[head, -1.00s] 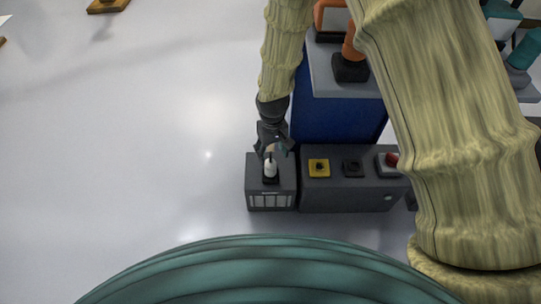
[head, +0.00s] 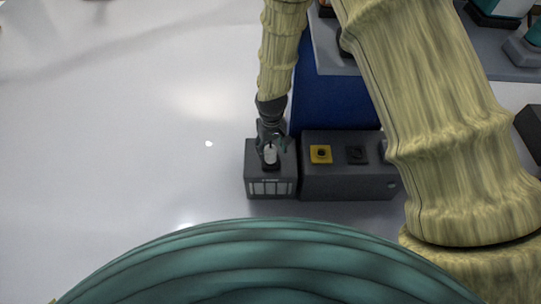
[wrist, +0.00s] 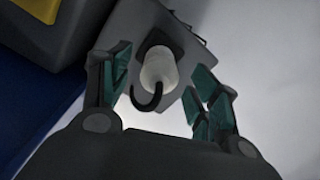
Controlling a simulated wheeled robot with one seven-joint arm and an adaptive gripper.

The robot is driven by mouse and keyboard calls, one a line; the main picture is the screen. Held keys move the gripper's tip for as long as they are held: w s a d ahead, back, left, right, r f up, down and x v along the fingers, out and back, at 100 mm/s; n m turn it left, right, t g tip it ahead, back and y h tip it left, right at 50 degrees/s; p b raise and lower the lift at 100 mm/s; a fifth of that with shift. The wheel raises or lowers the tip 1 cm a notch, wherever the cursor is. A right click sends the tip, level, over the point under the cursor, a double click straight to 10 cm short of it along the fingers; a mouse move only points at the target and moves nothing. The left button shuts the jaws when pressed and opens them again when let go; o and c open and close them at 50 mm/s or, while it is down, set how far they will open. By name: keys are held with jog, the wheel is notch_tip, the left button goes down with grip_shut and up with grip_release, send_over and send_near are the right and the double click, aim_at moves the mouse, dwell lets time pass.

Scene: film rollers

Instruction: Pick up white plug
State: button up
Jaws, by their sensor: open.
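The white plug (head: 270,154) stands upright in a dark socket on top of a small grey box (head: 270,188) with a slotted front. In the wrist view the white plug (wrist: 159,70) shows with a black hooked cord or loop curling off its near end. My gripper (head: 271,142) is just above and behind the plug in the head view. The plug appears to lie between the fingers, with gaps showing on both sides.
A larger grey box (head: 348,182) stands right beside the small box, bearing a yellow-framed button (head: 321,154) and a black one (head: 356,155). A blue cabinet (head: 335,103) stands behind it. The floor to the left is clear.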

notch_tip(320, 180, down, 3)
jog(key=shift+f+b, duration=0.15)
jog(key=shift+b, duration=0.45)
jog(key=shift+c, duration=0.3)
jog(key=c, duration=1.1)
jog(key=shift+c, duration=0.2)
